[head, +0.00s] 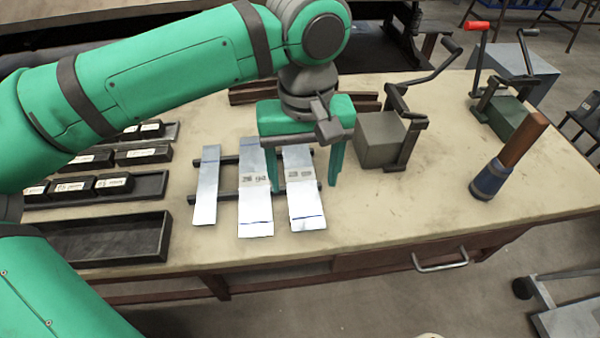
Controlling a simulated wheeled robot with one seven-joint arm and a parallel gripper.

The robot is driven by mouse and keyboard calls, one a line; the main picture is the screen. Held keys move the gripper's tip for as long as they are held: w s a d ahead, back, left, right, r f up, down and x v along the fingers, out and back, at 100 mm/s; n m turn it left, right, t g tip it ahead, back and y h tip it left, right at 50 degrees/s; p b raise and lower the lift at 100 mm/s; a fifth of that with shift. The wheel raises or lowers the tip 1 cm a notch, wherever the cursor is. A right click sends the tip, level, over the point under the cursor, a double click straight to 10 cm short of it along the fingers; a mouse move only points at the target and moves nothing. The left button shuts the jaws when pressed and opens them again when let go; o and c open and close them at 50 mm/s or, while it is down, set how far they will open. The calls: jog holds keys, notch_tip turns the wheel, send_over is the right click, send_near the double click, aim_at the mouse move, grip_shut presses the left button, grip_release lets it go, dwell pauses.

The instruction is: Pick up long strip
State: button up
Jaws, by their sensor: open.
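Three flat silvery metal strips lie side by side across two dark bars on the workbench. The left strip (206,190) is narrow and plain apart from a blue line. The middle strip (255,210) looks the longest and has dark print and a blue line near its front end. The right strip (305,205) also has print and a blue line. My gripper (304,182) is open and empty, pointing down over the right strip. Its left finger shows at the middle strip's right edge, its right finger beyond the right strip. The height of the fingertips above the bench is unclear.
Dark trays (100,240) with several black labelled blocks stand on the left. A grey block with a crank (382,140) stands close to my gripper's right. A blue-based tool with a wooden handle (491,178) and a green crank machine (503,117) are further right. The bench front is clear.

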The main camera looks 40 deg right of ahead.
aim_at(303, 196)
jog(key=shift+f, duration=1.65)
jog(key=shift+w, duration=0.15)
jog(key=c, duration=1.1)
jog(key=shift+c, duration=0.2)
jog(key=shift+r, duration=0.15)
